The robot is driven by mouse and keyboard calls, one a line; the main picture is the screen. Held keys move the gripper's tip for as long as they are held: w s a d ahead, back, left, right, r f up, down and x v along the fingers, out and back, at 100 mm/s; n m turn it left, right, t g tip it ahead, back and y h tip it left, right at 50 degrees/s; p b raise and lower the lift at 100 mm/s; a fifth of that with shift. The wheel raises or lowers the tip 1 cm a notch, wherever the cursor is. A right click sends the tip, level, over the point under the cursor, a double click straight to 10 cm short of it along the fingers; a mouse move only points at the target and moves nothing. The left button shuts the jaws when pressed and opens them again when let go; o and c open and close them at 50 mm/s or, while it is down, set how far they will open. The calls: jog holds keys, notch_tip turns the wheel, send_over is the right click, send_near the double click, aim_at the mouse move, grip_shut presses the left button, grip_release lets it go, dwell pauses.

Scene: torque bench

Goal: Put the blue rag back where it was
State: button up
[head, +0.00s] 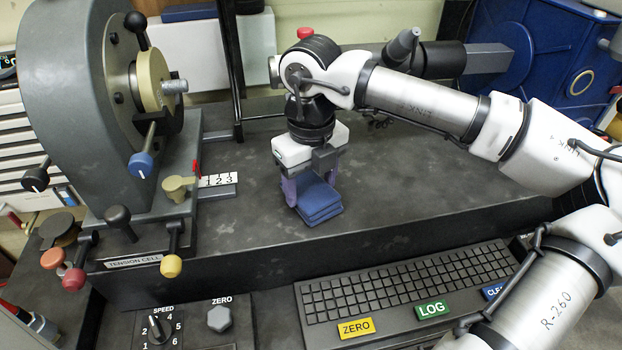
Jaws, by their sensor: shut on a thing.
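The blue rag (320,203) is a folded, layered pad in the middle of the dark bench top, near its front edge. My gripper (310,182) points down over the rag and is shut on it, with its fingers at the rag's sides. The fingers and palm hide the rag's back part. I cannot tell whether the rag rests on the bench or is just above it.
A grey tension cell machine (85,110) with several coloured knobs and levers stands at left. A keyboard panel (400,290) with ZERO and LOG keys lies below the front edge. A blue machine (560,50) stands at back right. The bench top (420,185) right of the rag is clear.

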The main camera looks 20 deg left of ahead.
aim_at(311, 188)
jog(key=shift+f, duration=0.1)
jog(key=o, duration=0.9)
notch_tip(311, 188, up, 12)
jog(key=shift+r+b, duration=0.15)
jog(key=shift+b, duration=0.25)
